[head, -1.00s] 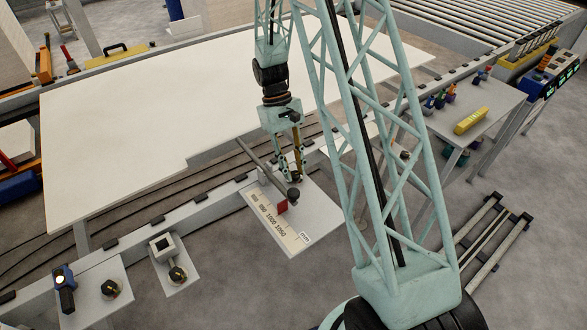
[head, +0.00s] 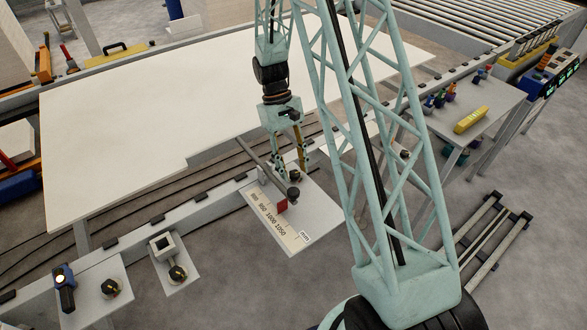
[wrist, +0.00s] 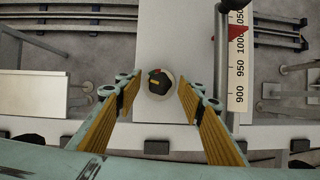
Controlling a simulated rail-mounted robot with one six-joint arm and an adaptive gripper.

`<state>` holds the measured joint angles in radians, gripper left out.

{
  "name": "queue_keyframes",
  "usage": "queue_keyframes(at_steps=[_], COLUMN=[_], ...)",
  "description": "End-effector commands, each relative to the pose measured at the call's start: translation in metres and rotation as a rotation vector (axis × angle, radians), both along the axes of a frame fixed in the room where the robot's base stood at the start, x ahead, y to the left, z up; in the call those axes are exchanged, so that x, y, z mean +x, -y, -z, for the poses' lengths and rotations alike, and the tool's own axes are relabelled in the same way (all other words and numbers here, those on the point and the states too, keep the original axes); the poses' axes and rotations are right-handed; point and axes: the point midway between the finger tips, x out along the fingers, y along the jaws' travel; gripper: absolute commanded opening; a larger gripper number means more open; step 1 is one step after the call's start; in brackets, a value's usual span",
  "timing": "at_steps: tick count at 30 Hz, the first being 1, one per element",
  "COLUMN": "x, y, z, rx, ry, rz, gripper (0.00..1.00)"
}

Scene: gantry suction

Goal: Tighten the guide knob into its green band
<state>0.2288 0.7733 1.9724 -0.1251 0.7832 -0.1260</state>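The guide knob (wrist: 159,86) is a dark round knob on a pale disc, with small green, yellow and red marks on top, seen from above in the wrist view. My gripper (wrist: 158,92) is open, with one yellow-padded finger on each side of the knob and a gap at both sides. In the head view my gripper (head: 292,174) points down over the white plate (head: 322,212); there I cannot clearly make out the knob between the fingers. Whether the knob's mark lies in the green band is too small to tell.
A scale strip (wrist: 238,75) with a red pointer (wrist: 236,33) lies right of the knob in the wrist view. In the head view a grey bar (head: 262,160) runs close beside my fingers. A large white panel (head: 130,130) covers the table. Other dark knobs (head: 177,274) stand lower left.

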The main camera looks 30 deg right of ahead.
Motion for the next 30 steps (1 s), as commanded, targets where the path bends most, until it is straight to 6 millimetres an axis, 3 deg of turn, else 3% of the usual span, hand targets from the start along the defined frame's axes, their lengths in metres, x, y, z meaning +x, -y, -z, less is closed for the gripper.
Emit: queue_keyframes(at_steps=[8, 21, 30], x=[0.008, 0.032, 0.043], y=[0.000, 0.000, 0.000], z=[-0.017, -0.074, -0.103], rx=[0.000, -0.001, -0.001], ry=[0.003, 0.004, 0.002], rz=[0.000, 0.000, 0.000], gripper=[0.36, 0.36, 0.36])
